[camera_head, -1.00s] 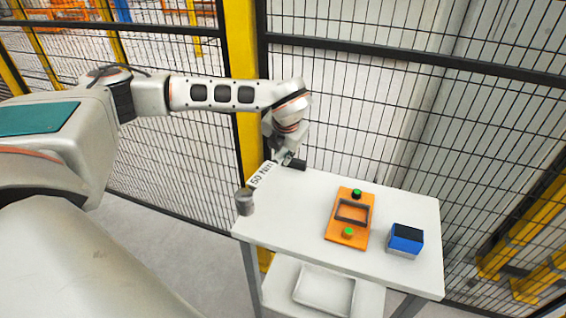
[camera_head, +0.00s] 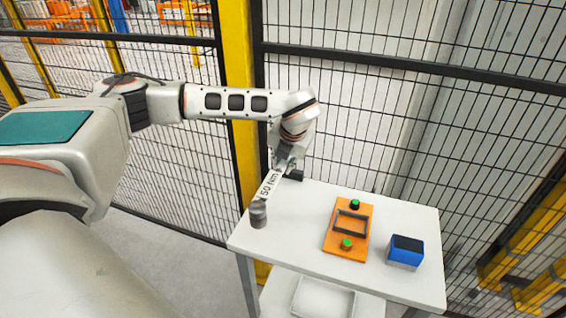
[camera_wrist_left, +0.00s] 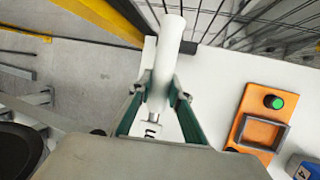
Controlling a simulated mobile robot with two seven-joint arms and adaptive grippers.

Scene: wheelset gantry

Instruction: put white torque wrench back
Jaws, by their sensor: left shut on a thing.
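The white torque wrench (camera_head: 271,184), marked "50 Nm", is held in my left gripper (camera_head: 287,165) at the back left of the white table. Its grey cylindrical head (camera_head: 258,213) points toward the front, at the table's left edge; its dark end (camera_head: 295,175) is at the back. I cannot tell whether it touches the tabletop. In the left wrist view the green-sided fingers of my left gripper (camera_wrist_left: 160,103) are closed around the white shaft (camera_wrist_left: 166,60). My right gripper is not in view.
The white table (camera_head: 300,235) holds an orange plate (camera_head: 337,239) with a dark rectangular frame and green-topped knobs, and a blue box (camera_head: 405,252). A pale tray (camera_head: 322,300) is on the shelf below. A black mesh fence (camera_head: 400,120) and yellow post (camera_head: 238,90) stand behind.

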